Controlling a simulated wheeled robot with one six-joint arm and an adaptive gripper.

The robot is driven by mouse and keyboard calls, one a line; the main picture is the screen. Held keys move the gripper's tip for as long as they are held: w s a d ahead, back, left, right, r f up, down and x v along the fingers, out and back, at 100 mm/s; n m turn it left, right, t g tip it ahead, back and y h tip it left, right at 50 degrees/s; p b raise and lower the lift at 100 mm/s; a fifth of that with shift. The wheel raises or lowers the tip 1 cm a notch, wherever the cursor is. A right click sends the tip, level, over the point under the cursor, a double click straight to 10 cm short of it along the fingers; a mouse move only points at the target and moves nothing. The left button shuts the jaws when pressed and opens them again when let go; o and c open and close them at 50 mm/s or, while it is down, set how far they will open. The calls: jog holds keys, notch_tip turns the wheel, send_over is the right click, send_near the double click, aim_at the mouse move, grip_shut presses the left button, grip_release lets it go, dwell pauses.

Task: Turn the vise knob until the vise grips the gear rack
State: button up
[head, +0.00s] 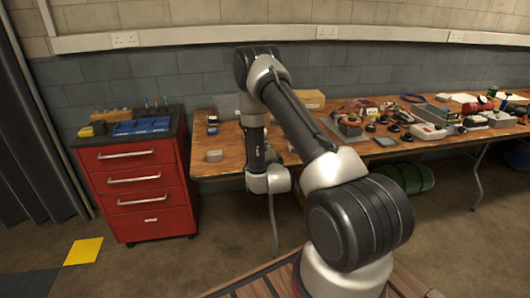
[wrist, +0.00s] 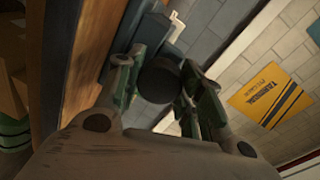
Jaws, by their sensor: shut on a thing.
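In the wrist view, the dark round vise knob (wrist: 158,82) sits between the two fingers of my gripper (wrist: 161,76), which is shut on it. Blue-grey metal that looks like the vise (wrist: 172,48) shows just behind the knob, beside the wooden table edge (wrist: 91,50). In the head view, my arm hides the knob and the vise, and I cannot make out my fingertips. I cannot pick out the gear rack in either view, nor tell how the vise jaws stand.
A red drawer cabinet (head: 145,190) with a blue tray (head: 140,127) stands left of the wooden table (head: 225,168). A small grey block (head: 214,156) lies near the table's left front edge. Tools crowd the table's right half. A yellow sign (wrist: 268,95) is on the wall.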

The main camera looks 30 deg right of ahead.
jog(key=shift+f, duration=0.1)
jog(key=o, duration=1)
jog(key=v, duration=1.2)
